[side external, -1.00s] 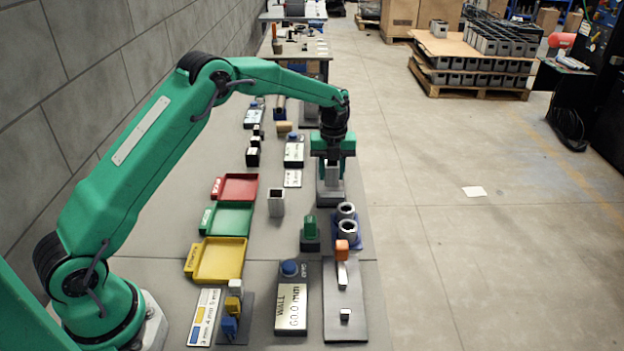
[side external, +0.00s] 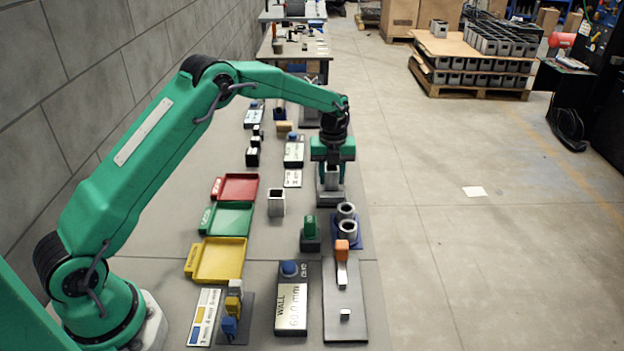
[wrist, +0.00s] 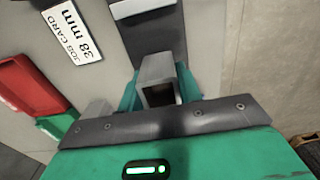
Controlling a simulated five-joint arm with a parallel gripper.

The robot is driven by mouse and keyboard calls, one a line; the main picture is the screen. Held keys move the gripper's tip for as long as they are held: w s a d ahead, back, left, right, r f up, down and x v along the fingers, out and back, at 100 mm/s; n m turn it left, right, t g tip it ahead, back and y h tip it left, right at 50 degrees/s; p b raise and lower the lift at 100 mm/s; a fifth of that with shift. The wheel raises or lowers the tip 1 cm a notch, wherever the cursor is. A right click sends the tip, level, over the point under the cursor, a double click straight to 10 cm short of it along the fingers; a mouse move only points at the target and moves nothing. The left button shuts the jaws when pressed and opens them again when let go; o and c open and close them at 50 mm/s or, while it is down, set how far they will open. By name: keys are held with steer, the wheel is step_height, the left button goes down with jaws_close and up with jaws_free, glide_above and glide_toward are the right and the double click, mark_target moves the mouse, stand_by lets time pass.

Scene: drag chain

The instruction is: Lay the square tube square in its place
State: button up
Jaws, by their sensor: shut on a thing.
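My gripper (side external: 332,172) is shut on a grey square tube (side external: 331,180), which also shows between the green fingers in the wrist view (wrist: 157,72). The tube hangs upright just over a grey block with a dark base (side external: 330,197) near the table's right edge. I cannot tell whether the tube's lower end touches it. In the wrist view the tube's dark open end faces the camera, and its far end is hidden.
Another square tube (side external: 276,203) stands left of my gripper. Red (side external: 238,187), green (side external: 227,218) and yellow (side external: 217,260) trays lie further left. Round tubes (side external: 347,228) in a blue holder and a green-topped piece (side external: 310,228) stand in front.

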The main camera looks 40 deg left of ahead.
steer(key=shift+f, duration=0.55)
stand_by(0.7)
steer(key=o, duration=1.3)
steer(key=shift+r, duration=0.1)
step_height(320, 180, up, 8)
steer(key=shift+f, duration=0.2)
steer(key=shift+r, duration=0.1)
